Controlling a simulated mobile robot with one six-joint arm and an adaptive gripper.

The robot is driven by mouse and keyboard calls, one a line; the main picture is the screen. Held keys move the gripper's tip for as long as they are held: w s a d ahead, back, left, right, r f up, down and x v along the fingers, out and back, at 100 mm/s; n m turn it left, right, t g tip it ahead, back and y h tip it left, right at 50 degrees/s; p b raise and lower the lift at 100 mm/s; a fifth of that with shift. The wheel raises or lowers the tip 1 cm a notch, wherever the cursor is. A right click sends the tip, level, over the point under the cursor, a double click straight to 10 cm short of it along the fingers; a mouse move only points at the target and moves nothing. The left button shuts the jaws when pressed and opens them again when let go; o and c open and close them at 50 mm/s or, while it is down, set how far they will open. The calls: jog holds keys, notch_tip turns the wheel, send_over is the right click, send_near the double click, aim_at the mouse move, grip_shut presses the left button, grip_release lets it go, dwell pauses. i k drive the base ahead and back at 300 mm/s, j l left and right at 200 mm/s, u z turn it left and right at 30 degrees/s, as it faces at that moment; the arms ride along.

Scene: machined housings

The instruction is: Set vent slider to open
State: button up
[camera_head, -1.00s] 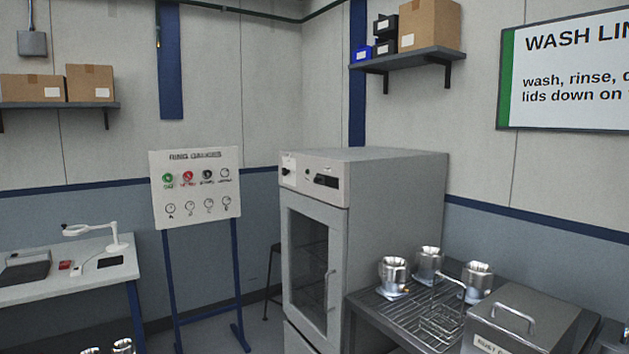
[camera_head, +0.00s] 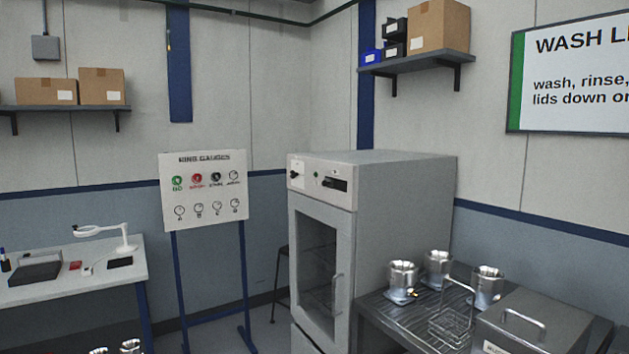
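A grey cabinet oven (camera_head: 405,205) with a glass door (camera_head: 318,258) stands at the centre. Its pale top panel (camera_head: 306,187) carries a dark knob (camera_head: 294,174) at the left, a small green light or button (camera_head: 316,176) and a dark horizontal slot (camera_head: 335,184) that looks like the vent slider. The slider's setting and labels are too small to read. The oven door is shut, with a vertical handle (camera_head: 336,293) on its right side. My gripper is not in view.
A sign board on blue legs (camera_head: 204,190) stands left of the oven. A bench with a lamp (camera_head: 128,247) is at far left. A drain rack (camera_head: 385,312) with metal housings (camera_head: 402,277) and a lidded steel box (camera_head: 535,325) is at right. Floor shows before the sign board.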

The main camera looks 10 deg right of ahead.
aim_at(329, 182)
jog(key=i+z, duration=0.2)
jog(key=z, duration=0.25)
jog(key=i+j+z, duration=0.1)
jog(key=z, duration=0.3)
jog(key=i+j, duration=0.05)
